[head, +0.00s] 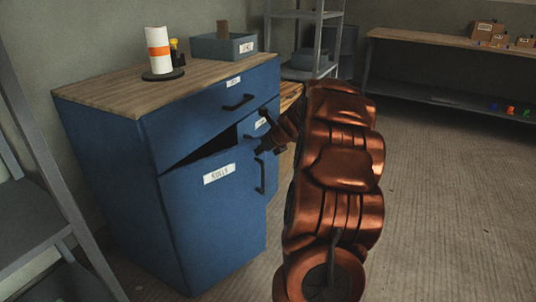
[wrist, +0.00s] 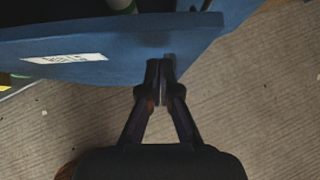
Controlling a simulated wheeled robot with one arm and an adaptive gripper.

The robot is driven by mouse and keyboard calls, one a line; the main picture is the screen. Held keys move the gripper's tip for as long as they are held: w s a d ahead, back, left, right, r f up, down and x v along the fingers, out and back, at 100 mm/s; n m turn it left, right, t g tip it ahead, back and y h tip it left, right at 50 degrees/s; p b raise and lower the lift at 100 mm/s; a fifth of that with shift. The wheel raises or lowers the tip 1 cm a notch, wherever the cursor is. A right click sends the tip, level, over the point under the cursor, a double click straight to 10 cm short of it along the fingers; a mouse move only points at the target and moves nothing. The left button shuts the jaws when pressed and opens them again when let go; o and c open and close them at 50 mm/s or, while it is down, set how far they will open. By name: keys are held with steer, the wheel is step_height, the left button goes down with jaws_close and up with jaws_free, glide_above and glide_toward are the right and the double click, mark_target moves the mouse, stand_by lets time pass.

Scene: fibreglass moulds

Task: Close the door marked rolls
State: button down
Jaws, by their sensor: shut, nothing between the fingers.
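The door marked rolls (head: 215,215) is the blue lower door of the cabinet, with a white label and a dark vertical handle (head: 260,176) near its right edge. It stands ajar, with a dark wedge-shaped gap above its top edge. In the wrist view, the door (wrist: 120,45) spans the top, its label at the left. My gripper (head: 260,149) is at the door's upper right, by the handle. In the wrist view my gripper (wrist: 161,66) is shut and empty, its tips close to the door's outer face; whether they touch is unclear.
The blue cabinet (head: 100,170) has a drawer (head: 215,105) above the door. Grey shelving (head: 40,215) is at the left. The floor (head: 440,200) at the right is clear.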

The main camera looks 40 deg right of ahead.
steer(key=shift+w+d, duration=0.1)
steer(key=shift+w, duration=0.75)
steer(key=shift+r, duration=0.1)
